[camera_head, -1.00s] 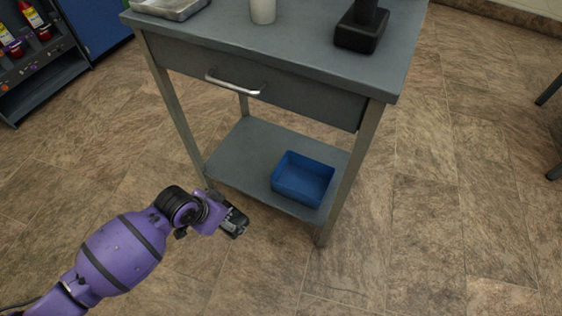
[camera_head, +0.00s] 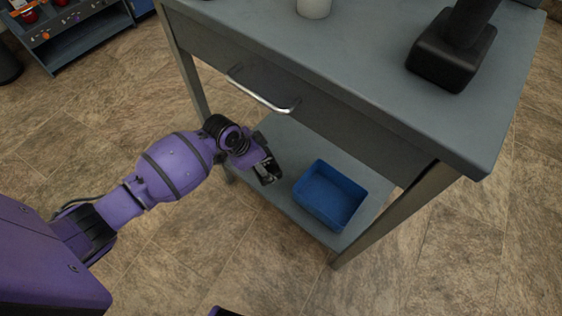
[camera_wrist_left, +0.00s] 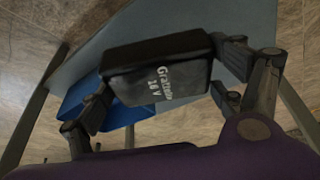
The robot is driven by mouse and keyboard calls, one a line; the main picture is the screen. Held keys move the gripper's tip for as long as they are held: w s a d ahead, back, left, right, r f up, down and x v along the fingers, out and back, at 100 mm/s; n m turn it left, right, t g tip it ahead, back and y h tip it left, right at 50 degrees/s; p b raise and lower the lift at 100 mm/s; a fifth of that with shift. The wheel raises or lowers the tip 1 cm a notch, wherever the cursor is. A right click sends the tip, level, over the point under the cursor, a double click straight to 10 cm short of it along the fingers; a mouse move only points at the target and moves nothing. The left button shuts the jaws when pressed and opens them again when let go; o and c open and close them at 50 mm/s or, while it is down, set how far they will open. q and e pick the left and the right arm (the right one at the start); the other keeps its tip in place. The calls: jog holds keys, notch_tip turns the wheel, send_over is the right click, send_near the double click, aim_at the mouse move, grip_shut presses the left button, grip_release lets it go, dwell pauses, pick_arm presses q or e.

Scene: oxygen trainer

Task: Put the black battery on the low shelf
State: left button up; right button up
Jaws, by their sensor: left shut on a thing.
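The black battery (camera_wrist_left: 157,75), with pale lettering, is clamped between the fingers of my left gripper in the left wrist view. In the head view my left gripper (camera_head: 266,169) is at the left edge of the low shelf (camera_head: 287,143), left of a blue bin; the battery is hard to separate from the dark fingers there. I cannot tell whether the battery touches the shelf. The low shelf is a grey-blue board under the workbench. My right gripper is not in view.
The blue bin (camera_head: 330,193) takes up the front of the low shelf. Above are the bench top (camera_head: 365,45) and a drawer with a metal handle (camera_head: 262,97). A black tool (camera_head: 452,50) and a white cup (camera_head: 314,8) stand on top. Bench legs flank the shelf.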

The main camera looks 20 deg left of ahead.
aim_at(273, 158)
pick_arm(q)
jog(key=w+f+b, duration=0.1)
jog(key=w+f, duration=0.1)
jog(key=w+f+b, duration=0.1)
jog(key=w, duration=0.1)
jog(key=w+f+b, duration=0.1)
jog(key=f, duration=0.1)
jog(key=shift+w+d+f+b, duration=0.35)
jog(key=shift+w, duration=0.05)
jog(key=shift+w+f, duration=0.25)
jog(key=shift+w, duration=0.15)
jog(key=shift+w+d+f+b, duration=0.1)
jog(key=shift+w+f+b, duration=0.15)
jog(key=shift+b, duration=0.2)
notch_tip(273, 158, down, 3)
jog(key=shift+w+f+b, duration=0.1)
jog(key=shift+f+b, duration=0.05)
jog(key=shift+b, duration=0.7)
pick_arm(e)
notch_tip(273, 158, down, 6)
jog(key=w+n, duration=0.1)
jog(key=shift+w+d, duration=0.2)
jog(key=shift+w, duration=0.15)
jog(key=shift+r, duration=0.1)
pick_arm(q)
jog(key=o, duration=1.3)
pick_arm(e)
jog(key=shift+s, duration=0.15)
